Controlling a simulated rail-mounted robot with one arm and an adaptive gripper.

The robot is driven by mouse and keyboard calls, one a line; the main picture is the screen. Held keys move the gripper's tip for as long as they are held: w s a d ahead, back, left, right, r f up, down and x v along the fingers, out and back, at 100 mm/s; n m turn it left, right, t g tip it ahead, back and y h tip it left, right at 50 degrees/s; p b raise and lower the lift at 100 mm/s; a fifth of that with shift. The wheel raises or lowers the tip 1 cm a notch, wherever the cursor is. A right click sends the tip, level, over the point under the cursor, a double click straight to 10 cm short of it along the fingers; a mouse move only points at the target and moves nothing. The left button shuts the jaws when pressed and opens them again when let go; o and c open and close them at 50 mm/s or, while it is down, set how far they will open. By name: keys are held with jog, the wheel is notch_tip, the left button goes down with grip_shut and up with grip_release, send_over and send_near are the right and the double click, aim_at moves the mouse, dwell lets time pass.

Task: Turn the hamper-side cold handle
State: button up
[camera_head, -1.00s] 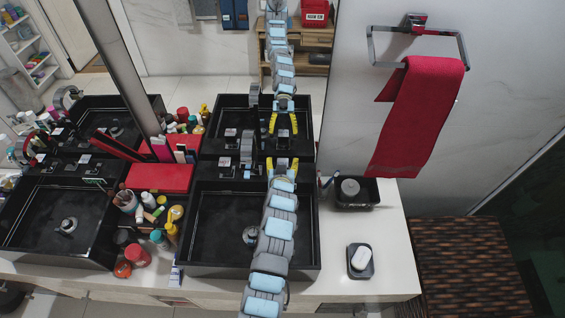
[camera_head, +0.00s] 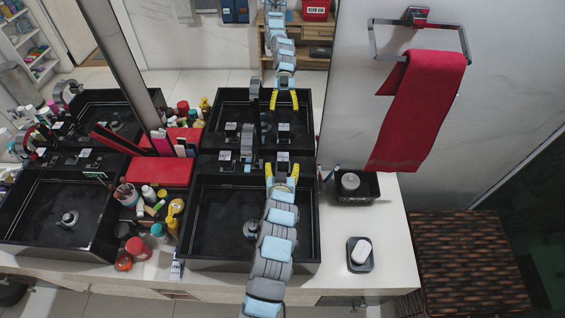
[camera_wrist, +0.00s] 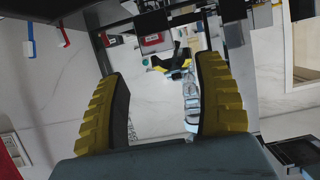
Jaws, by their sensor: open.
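The hamper-side sink (camera_head: 310,230) is the black square basin at the right end of the counter. Its grey faucet (camera_head: 247,148) stands at the back ledge. A small square handle to the right of the faucet, the cold handle by its place (camera_head: 283,157), shows just beyond my fingertips. My gripper (camera_head: 282,167) is open and empty, its yellow fingers spread just in front of that handle. Contact cannot be told. In the wrist view my gripper (camera_wrist: 160,85) shows both fingers wide apart, with the mirror and my arm's reflection between them. The handle cannot be clearly made out there.
A red box (camera_head: 160,172), bottles and jars crowd the counter left of this sink. A black dish (camera_head: 357,188) and a soap tray (camera_head: 360,262) lie to the right. A red towel (camera_head: 420,110) hangs over the woven hamper (camera_head: 470,265). The mirror doubles everything behind the ledge.

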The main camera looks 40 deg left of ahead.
jog(key=shift+v, duration=2.4)
